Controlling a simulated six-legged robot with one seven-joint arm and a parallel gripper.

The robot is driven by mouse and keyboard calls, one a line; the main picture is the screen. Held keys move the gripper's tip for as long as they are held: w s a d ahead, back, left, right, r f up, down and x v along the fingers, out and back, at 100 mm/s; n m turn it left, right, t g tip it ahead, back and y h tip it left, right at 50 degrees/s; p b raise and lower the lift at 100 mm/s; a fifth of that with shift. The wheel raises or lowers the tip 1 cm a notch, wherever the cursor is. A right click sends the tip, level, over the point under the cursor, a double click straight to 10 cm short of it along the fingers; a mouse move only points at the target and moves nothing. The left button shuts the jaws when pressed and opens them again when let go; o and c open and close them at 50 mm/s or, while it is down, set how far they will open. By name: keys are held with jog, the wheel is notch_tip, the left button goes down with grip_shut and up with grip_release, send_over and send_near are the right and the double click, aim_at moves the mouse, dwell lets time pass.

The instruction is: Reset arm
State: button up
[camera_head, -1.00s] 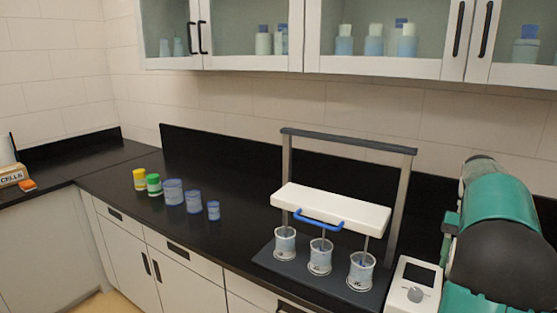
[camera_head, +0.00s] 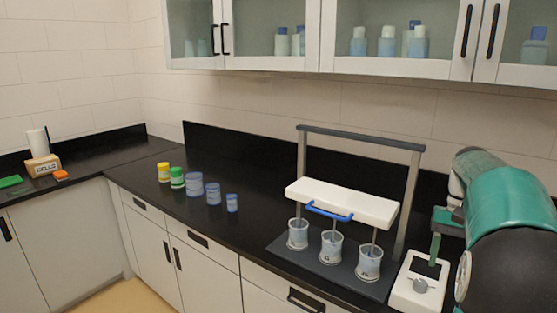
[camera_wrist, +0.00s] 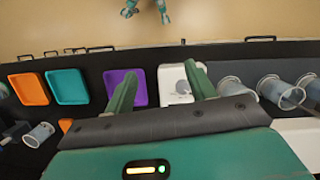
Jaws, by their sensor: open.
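My gripper (camera_wrist: 160,72) shows in the wrist view with its two green fingers spread apart and nothing between them. It points over the counter's front edge, near a white device with a round knob (camera_wrist: 178,90). In the head view my teal and black arm fills the right side, and a green finger (camera_head: 436,245) shows above that white device (camera_head: 408,295). Most of the gripper is hidden there by the arm.
A stand with a white head and blue handle (camera_head: 330,214) holds rods in several clear cups. Several jars (camera_head: 195,185) stand left of it. The wrist view shows orange (camera_wrist: 30,88), teal (camera_wrist: 67,86) and purple (camera_wrist: 121,83) trays. Cabinets (camera_head: 390,40) hang above.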

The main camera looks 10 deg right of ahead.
jog(key=a+r+n+t+h, duration=0.2)
jog(key=a+n+t, duration=0.1)
jog(key=a, duration=1.4)
jog(key=s+a+f+n+t, duration=0.2)
jog(key=s+a, duration=0.2)
jog(key=a, duration=0.4)
jog(key=s+a+f+n+t, duration=0.2)
jog(key=s+a, duration=0.3)
jog(key=a, duration=0.3)
jog(key=shift+f+n+t, duration=0.4)
jog(key=shift+f+n, duration=0.1)
jog(key=shift+f, duration=0.3)
